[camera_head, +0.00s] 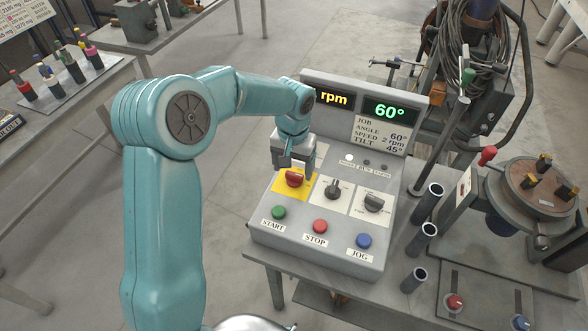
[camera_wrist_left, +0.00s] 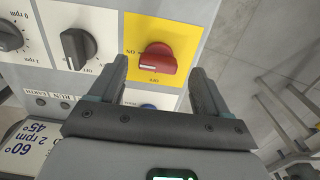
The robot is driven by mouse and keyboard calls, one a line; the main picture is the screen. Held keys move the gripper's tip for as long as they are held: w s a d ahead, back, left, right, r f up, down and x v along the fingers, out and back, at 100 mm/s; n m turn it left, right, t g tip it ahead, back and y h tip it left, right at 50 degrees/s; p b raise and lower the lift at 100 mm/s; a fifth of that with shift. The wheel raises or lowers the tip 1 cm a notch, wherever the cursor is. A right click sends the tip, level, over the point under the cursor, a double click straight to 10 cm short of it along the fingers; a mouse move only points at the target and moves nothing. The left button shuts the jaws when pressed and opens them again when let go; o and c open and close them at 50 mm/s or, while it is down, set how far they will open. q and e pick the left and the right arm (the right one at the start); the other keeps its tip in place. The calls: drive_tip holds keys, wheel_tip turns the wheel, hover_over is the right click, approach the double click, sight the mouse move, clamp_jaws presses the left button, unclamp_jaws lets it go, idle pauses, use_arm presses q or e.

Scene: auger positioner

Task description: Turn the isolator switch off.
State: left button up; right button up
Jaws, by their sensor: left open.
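The isolator switch (camera_head: 295,178) is a red rotary knob on a yellow plate at the left of the control box's knob row. It also shows in the left wrist view (camera_wrist_left: 157,58), with "ON" and "OFF" lettering beside it. Its pale pointer mark is at its left end there, nearer the "ON" side. My left gripper (camera_head: 291,164) is just above and behind the knob in the head view. In the wrist view its two open fingers (camera_wrist_left: 160,75) stand on either side of the knob with gaps. I cannot tell how far the fingertips are from the plate. My right gripper is not in view.
Two dark knobs (camera_head: 334,188) (camera_head: 374,202) sit right of the switch. Green START (camera_head: 279,212), red STOP (camera_head: 320,226) and blue JOG (camera_head: 364,241) buttons lie in front. A display (camera_head: 390,111) rises behind. A round positioner table (camera_head: 541,186) stands right.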

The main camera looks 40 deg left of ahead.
sight(294, 177)
use_arm(q)
drive_tip(key=shift+f, duration=0.7)
drive_tip(key=shift+w+d+f, duration=0.15)
drive_tip(key=shift+f, duration=0.4)
drive_tip(key=c, duration=1)
drive_tip(key=shift+c, duration=0.2)
